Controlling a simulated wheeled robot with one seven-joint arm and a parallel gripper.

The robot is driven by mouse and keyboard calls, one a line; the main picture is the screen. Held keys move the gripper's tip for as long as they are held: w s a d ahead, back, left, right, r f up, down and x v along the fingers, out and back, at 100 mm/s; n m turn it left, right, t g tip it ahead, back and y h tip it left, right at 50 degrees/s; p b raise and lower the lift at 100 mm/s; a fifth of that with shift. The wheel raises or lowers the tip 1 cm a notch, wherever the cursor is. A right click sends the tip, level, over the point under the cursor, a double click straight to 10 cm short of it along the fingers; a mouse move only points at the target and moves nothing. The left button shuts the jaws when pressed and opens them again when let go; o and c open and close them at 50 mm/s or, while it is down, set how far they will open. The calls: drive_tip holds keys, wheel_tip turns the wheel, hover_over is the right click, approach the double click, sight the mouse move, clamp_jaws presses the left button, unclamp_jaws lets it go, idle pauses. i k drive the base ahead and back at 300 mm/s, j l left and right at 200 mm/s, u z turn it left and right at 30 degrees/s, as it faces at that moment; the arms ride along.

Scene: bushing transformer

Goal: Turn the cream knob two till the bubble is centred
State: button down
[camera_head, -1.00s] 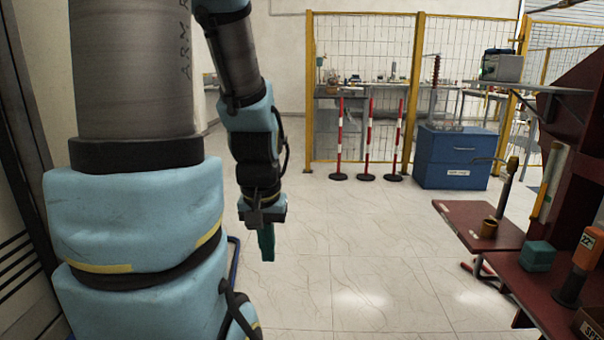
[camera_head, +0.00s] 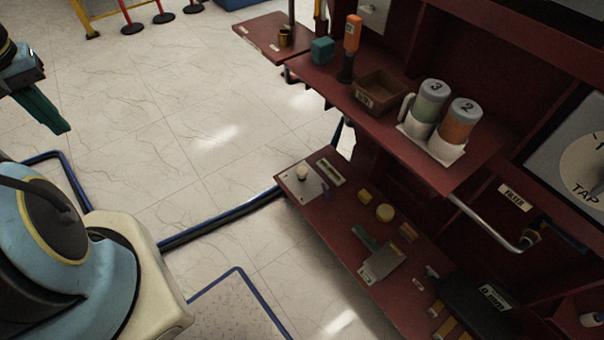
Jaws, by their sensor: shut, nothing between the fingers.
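A small cream knob (camera_head: 302,173) stands on a pale plate (camera_head: 307,187) at the far left end of the lower red shelf. Beside it lies a narrow pale bar with a dark slot (camera_head: 331,172), which looks like a level vial. The bubble is too small to make out, and no number can be read on the knob. My gripper (camera_head: 58,126) has dark green fingers and hangs over the floor at the left edge. Its fingers are shut and empty, well apart from the knob and the shelf.
The upper red shelf holds a teal block (camera_head: 322,50), an orange-handled tool (camera_head: 351,35), a brown box (camera_head: 379,93) and numbered canisters (camera_head: 430,100). Blue-edged hose (camera_head: 222,220) crosses the floor.

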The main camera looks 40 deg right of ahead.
sight(301, 171)
drive_tip(key=z, duration=1.55)
drive_tip(key=i+u, duration=0.15)
drive_tip(key=u, duration=0.2)
drive_tip(key=i+u, duration=0.15)
drive_tip(key=u, duration=0.2)
drive_tip(key=i+u, duration=0.15)
drive_tip(key=u, duration=0.2)
